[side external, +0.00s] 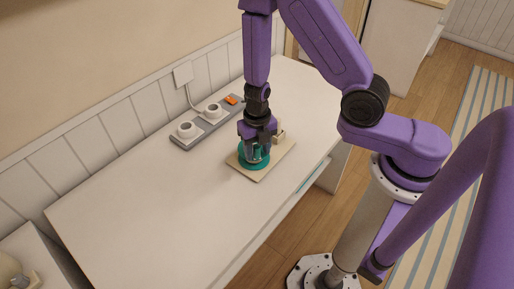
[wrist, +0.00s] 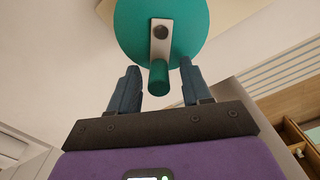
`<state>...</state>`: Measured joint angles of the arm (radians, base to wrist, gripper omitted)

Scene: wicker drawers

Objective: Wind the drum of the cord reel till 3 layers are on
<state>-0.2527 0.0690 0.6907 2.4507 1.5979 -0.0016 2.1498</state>
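The cord reel's teal drum (side external: 255,162) sits on a light wooden base board (side external: 272,168) on the white worktop. In the wrist view the round teal drum (wrist: 128,30) carries a pale metal crank bar (wrist: 161,45) with a teal knob (wrist: 158,78) at its end. My gripper (side external: 259,146) points down over the reel. In the wrist view my gripper (wrist: 158,72) has its two fingers apart, one on each side of the knob, with gaps showing on both sides. The cord and its layers cannot be made out.
A grey power strip (side external: 208,125) with two white round plugs and an orange switch (side external: 231,99) lies behind the reel, near the wall. A small pale block (side external: 279,137) stands on the board beside my gripper. The worktop (side external: 150,205) to the left is clear.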

